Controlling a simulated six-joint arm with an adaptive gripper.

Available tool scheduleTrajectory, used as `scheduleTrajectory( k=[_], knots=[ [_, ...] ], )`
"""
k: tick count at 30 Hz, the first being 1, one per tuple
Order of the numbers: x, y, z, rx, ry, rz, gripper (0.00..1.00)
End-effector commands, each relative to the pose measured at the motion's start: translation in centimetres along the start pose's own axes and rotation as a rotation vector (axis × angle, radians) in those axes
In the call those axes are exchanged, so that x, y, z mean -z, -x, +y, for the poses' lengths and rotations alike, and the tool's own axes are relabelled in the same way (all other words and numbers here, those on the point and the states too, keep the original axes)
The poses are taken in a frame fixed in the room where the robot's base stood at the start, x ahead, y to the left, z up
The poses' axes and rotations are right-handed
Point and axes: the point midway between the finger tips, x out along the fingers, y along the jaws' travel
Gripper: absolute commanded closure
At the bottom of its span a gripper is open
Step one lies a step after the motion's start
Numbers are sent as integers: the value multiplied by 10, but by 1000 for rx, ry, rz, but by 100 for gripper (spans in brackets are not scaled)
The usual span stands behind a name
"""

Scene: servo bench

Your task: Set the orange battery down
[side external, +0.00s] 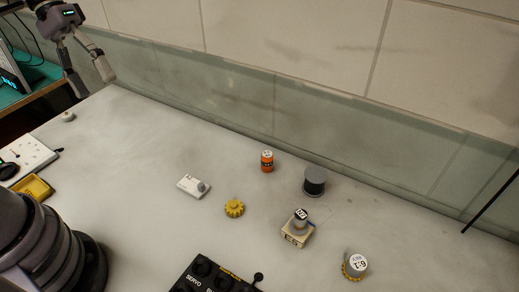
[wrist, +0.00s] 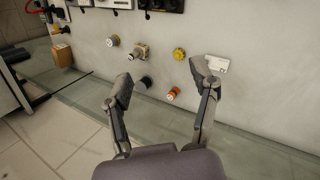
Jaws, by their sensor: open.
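The orange battery (side external: 267,162) with a dark band and pale top stands upright on the bench toward the wall. It also shows in the wrist view (wrist: 173,94), between my fingers in the picture but far below them. My gripper (side external: 93,86) is at the upper left of the side view, raised and well apart from the battery. In the wrist view my gripper (wrist: 163,78) has its two fingers spread wide with nothing between them.
A dark spool (side external: 314,182) stands right of the battery. A yellow gear (side external: 234,208), a white plate with a knob (side external: 193,186), a small boxed part (side external: 296,234) and a labelled round part (side external: 356,265) lie nearby. A black servo box (side external: 205,277) is in front. The wall runs behind.

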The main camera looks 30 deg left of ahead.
Motion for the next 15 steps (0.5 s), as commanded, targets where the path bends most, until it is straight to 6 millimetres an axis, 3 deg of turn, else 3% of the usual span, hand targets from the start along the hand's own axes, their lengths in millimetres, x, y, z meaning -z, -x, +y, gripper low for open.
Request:
scheduleTrajectory(
  k=[3,7,15],
  knots=[
    [-24,27,-26,149,-159,217,40],
    [-39,50,-51,284,-283,419,40],
    [-50,72,-72,407,-387,606,40]
  ],
)
